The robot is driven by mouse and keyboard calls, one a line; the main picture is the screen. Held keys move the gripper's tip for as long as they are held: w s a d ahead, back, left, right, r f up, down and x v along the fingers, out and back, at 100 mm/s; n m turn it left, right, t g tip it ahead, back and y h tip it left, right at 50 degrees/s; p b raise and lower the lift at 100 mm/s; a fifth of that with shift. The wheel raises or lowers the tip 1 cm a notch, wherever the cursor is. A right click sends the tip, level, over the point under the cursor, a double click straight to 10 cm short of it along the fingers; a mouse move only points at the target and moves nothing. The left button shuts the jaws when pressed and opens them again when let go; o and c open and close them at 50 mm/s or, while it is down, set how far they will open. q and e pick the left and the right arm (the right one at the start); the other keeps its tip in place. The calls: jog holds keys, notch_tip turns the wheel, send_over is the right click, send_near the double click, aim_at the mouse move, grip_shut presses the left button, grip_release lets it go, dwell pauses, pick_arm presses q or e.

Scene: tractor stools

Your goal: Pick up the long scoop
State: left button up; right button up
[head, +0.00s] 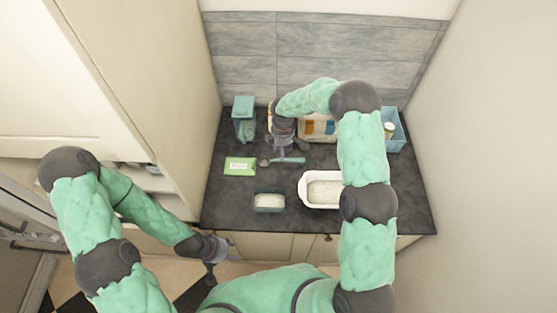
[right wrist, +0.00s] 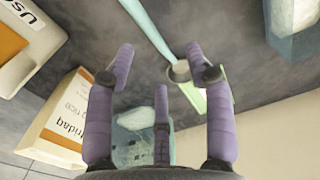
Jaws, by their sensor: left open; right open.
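The long scoop (head: 291,160) lies on the dark counter in the head view, its teal handle to the right and its small grey cup at the left. My right gripper (head: 283,147) is open above it. In the right wrist view the scoop's handle (right wrist: 151,32) runs down from the top edge to the cup, beside the right finger. The purple fingers of my right gripper (right wrist: 160,65) are spread with nothing between them; I cannot tell if one touches the scoop. My left gripper (head: 212,268) is open and empty, low in front of the counter's left edge.
A green packet (head: 240,166) lies left of the scoop. A small tray (head: 269,202) and a white dish (head: 308,202), both with pale grains, stand in front.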

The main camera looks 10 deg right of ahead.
jog(key=shift+w+d+f+p, duration=0.1)
jog(key=shift+w+f+p, duration=0.1)
jog(key=shift+f, duration=1.1)
jog(key=shift+w+f+p, duration=0.1)
jog(key=shift+f+p, duration=0.05)
jog(key=shift+f, duration=1.2)
jog(key=shift+w+d+f+p, duration=0.1)
jog(key=shift+w+f+p, duration=0.1)
jog(key=shift+f, duration=1.1)
jog(key=shift+s, duration=0.1)
grip_shut()
